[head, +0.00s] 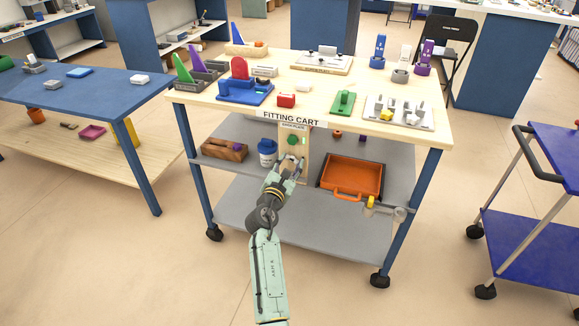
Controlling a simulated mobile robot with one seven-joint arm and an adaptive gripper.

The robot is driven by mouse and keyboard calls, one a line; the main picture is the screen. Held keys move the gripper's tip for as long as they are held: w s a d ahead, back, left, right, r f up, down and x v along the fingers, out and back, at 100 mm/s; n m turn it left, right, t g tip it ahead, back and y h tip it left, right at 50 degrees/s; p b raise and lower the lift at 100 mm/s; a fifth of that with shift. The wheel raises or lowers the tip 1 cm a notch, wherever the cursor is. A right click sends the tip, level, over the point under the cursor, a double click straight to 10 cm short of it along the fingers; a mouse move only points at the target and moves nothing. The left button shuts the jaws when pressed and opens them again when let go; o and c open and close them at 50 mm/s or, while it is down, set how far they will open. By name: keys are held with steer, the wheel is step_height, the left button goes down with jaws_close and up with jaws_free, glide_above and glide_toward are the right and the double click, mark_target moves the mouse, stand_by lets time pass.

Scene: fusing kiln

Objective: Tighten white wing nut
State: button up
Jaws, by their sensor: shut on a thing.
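A pale upright board (303,141) hangs below the front edge of the fitting cart's top. A green knob (292,140) sits on its upper part. My gripper (291,161) is at the board's lower part, just below the green knob, with its fingers closed. The white wing nut is between the fingertips and mostly hidden by them, so I cannot make out its angle or how far it sits from the board.
The cart's top (323,112) carries several coloured fixtures. On the middle shelf are an orange tray (352,177) to the right of my gripper, and a blue-and-white bottle (267,152) and wooden box (224,150) to its left. A blue cart (540,215) stands at right.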

steer(key=m+b, duration=0.1)
steer(key=m, duration=0.1)
steer(key=m+b, duration=0.1)
steer(key=m, duration=0.1)
steer(key=shift+f+m, duration=0.2)
steer(key=shift+m, duration=0.1)
steer(key=m+b, duration=0.2)
steer(key=m, duration=0.1)
steer(key=shift+d+f+m, duration=0.1)
steer(key=shift+m, duration=0.3)
steer(key=m+b, duration=0.3)
steer(key=m, duration=0.1)
steer(key=shift+f+b, duration=0.1)
steer(key=shift+b, duration=0.25)
steer(key=m+b, duration=0.3)
steer(key=m, duration=0.1)
steer(key=shift+f, duration=0.1)
steer(key=m+b, duration=0.3)
steer(key=m, duration=0.1)
steer(key=shift+m, duration=0.3)
steer(key=m+b, duration=0.3)
steer(key=shift+f+m, duration=0.1)
steer(key=shift+m, duration=0.2)
steer(key=m+b, duration=0.3)
steer(key=m, duration=0.1)
steer(key=shift+m+b, duration=1)
steer(key=shift+m, duration=0.4)
steer(key=shift+r, duration=0.2)
